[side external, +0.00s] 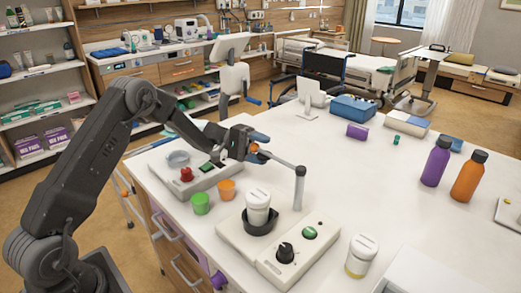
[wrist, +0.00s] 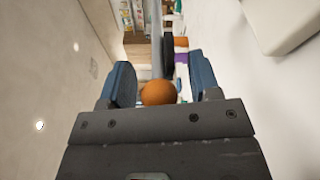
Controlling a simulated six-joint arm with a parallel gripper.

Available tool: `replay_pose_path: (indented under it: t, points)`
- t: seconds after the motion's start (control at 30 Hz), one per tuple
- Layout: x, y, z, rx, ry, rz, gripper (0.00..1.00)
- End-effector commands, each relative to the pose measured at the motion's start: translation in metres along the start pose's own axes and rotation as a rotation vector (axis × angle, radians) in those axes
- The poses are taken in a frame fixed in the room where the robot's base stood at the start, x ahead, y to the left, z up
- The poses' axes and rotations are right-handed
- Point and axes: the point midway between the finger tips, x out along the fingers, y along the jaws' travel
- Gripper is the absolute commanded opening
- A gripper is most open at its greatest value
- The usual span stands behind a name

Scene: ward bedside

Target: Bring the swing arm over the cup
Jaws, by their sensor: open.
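The swing arm is a grey bar (side external: 278,158) on an upright post (side external: 299,188), with an orange ball knob (wrist: 158,93) at its free end. The bar points away from the post toward the back left. My gripper (side external: 253,143) is at the knob, its blue fingers (wrist: 162,82) open on either side of it, with gaps visible in the wrist view.
The base unit (side external: 275,245) has a black dial and green button.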

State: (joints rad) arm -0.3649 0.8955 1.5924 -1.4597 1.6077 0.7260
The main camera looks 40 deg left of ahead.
Motion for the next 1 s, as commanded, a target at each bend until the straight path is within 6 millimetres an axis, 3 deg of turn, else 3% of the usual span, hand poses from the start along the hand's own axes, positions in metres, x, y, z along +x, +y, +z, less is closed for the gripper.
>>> replay_pose_path:
  t: [0.2, 0.8, 1.0]
  points:
    - [0.0003, 0.0001, -0.0001, 0.000, 0.000, 0.000, 0.57]
    - [0.0000, 0.0001, -0.0001, 0.000, 0.000, 0.000, 0.00]
    - [-0.0001, 0.0001, 0.0000, -0.001, 0.001, 0.001, 0.00]
